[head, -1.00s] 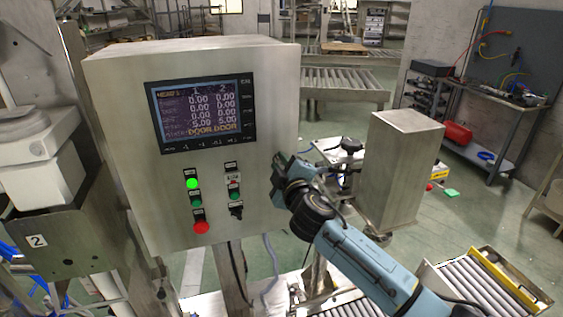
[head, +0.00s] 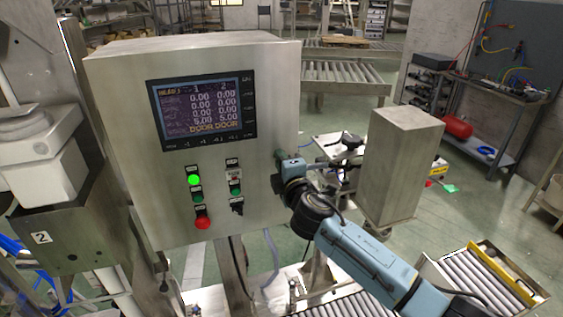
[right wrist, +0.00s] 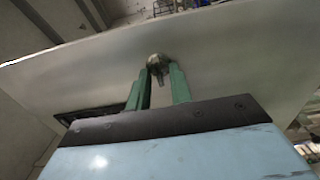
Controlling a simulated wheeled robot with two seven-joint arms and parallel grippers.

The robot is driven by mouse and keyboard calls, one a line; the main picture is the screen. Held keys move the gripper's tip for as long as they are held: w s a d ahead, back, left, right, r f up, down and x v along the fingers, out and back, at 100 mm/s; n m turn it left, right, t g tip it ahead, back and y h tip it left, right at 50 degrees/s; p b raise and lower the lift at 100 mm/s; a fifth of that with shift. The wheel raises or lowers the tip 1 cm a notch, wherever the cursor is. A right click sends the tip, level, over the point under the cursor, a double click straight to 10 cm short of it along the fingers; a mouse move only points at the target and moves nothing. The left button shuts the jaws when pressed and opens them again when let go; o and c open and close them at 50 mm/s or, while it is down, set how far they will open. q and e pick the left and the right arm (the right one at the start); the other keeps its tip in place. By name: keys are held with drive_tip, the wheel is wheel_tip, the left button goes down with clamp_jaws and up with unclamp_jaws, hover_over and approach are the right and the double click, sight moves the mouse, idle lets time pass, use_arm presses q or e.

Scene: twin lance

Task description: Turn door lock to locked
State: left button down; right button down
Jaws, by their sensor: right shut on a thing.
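The door lock (right wrist: 157,65) is a small metal knob on the grey panel face in the right wrist view. The green fingers of my right gripper (right wrist: 155,85) are shut on it, one on each side. In the head view my right gripper (head: 281,158) is at the right edge of the front of the steel control cabinet (head: 115,110), and it hides most of the lock there. Which way the lock is turned is hard to tell. My left gripper is not in view.
The cabinet front has a screen (head: 203,112), a lit green button (head: 194,180) and a red button (head: 203,222). A steel box column (head: 400,175) stands close behind my right arm. A roller conveyor (head: 485,280) is at the lower right.

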idle(0.3)
drive_tip(key=c, duration=1.6)
unclamp_jaws()
drive_tip(key=shift+s, duration=0.1)
drive_tip(key=b+v, duration=0.1)
drive_tip(key=v, duration=1.2)
drive_tip(key=shift+b, duration=0.35)
